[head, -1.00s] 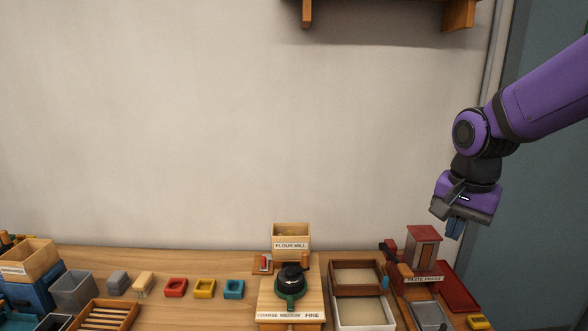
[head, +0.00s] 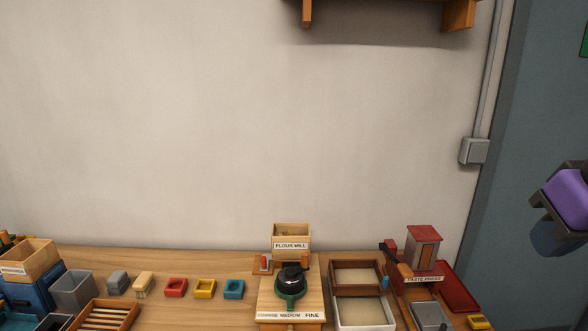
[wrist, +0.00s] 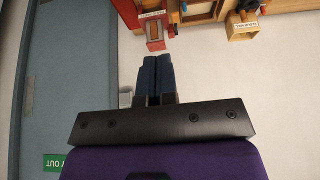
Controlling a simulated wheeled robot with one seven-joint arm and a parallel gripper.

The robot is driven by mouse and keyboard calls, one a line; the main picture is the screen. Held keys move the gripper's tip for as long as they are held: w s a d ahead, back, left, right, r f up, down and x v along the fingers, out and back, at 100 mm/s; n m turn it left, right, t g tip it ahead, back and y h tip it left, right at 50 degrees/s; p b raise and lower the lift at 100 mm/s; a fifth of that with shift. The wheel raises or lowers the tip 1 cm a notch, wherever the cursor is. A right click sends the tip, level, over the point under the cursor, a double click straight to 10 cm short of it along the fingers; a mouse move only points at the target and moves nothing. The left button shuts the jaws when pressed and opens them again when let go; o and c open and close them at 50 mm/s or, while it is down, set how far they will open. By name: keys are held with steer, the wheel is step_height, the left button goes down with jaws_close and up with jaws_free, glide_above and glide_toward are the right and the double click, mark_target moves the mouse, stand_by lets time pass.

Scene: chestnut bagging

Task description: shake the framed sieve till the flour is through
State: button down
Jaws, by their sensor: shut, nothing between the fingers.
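The framed sieve, a brown wooden frame (head: 357,292) with a pale beige surface inside, sits at the right of the bench in the head view. A white-walled tray (head: 366,328) with a pale, flour-like layer is directly in front of it. I cannot tell whether the beige in the frame is mesh or flour. My gripper (wrist: 155,60) is shut and empty, its dark fingers together in the wrist view.
Small red, yellow and blue blocks sit further left. A shelf (head: 385,14) hangs above.

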steer(key=c, duration=1.8)
jaws_free()
steer(key=o, duration=0.7)
steer(key=shift+w, duration=0.4)
steer(key=n+g+h, duration=0.5)
steer(key=n+g, duration=0.1)
steer(key=n, duration=1)
glide_above(386, 277)
steer(key=a, duration=0.4)
step_height(386, 277, down, 23)
steer(key=shift+y, duration=0.3)
steer(key=x, duration=0.6)
steer(key=w+x, duration=0.1)
steer(key=x, duration=0.3)
steer(key=shift+d+f, duration=0.1)
steer(key=shift+d, duration=0.1)
